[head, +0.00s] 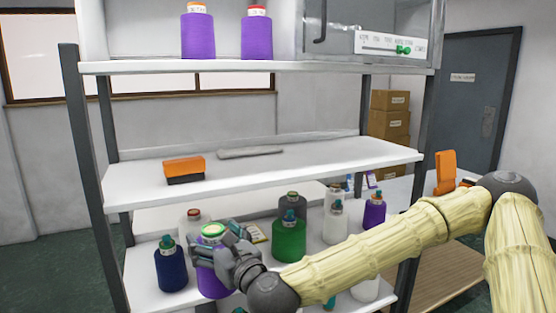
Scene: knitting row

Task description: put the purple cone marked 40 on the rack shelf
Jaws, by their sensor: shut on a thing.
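My gripper (222,247) is shut around a purple cone (212,282) with a green and white top, at the front of the lower shelf (145,290). The fingers hide part of the cone, and I cannot read a number on it. I cannot tell whether its base touches the shelf. The rack's middle shelf (300,170) is above it. Two more purple cones, one with an orange top (198,36) and one with a red top (257,38), stand upright on the upper shelf (150,67).
A dark blue cone (171,271) stands left of my gripper, and a green cone (289,243) right of it. White and grey cones stand around them. An orange and black block (184,170) and a flat grey piece (250,152) lie on the middle shelf; its right half is clear.

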